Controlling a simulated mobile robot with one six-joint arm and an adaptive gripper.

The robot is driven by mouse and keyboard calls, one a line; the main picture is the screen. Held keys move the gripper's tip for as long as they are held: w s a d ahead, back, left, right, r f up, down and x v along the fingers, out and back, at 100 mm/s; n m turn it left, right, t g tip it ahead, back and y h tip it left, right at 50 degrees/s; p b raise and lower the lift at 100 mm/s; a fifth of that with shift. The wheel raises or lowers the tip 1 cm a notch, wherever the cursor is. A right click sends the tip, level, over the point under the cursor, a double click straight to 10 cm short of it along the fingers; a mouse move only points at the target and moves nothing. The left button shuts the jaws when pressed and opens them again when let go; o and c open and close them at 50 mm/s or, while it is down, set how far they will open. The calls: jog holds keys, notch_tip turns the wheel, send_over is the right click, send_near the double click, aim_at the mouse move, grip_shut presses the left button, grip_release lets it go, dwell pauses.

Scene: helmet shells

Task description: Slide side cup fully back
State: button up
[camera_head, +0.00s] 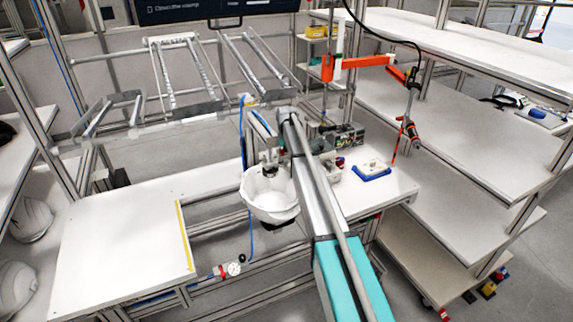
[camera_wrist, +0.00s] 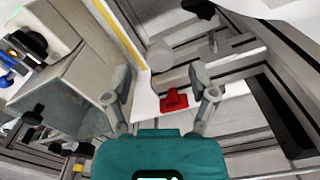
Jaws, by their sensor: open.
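A white helmet shell (camera_head: 270,195) sits open side up in a gap at the middle of the workbench in the head view, under a dark grey fixture (camera_head: 268,163). I cannot make out the side cup for certain in either view. My gripper (camera_wrist: 159,72) is open in the wrist view, its two grey fingers apart. A small red part (camera_wrist: 174,98) shows between the fingers; I see no contact with it. In the head view my arm passes just right of the shell and I cannot make out my gripper there.
The white bench top (camera_head: 115,250) is clear at left, with a yellow strip (camera_head: 185,235). A gauge (camera_head: 233,268) hangs at the front. A blue tray (camera_head: 371,172) lies at right. An orange jib (camera_head: 360,62) and metal rails (camera_head: 175,75) stand behind. Several shells lie lower left.

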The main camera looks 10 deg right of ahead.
jog(key=shift+f+b, duration=0.75)
jog(key=shift+f, duration=0.3)
grip_shut()
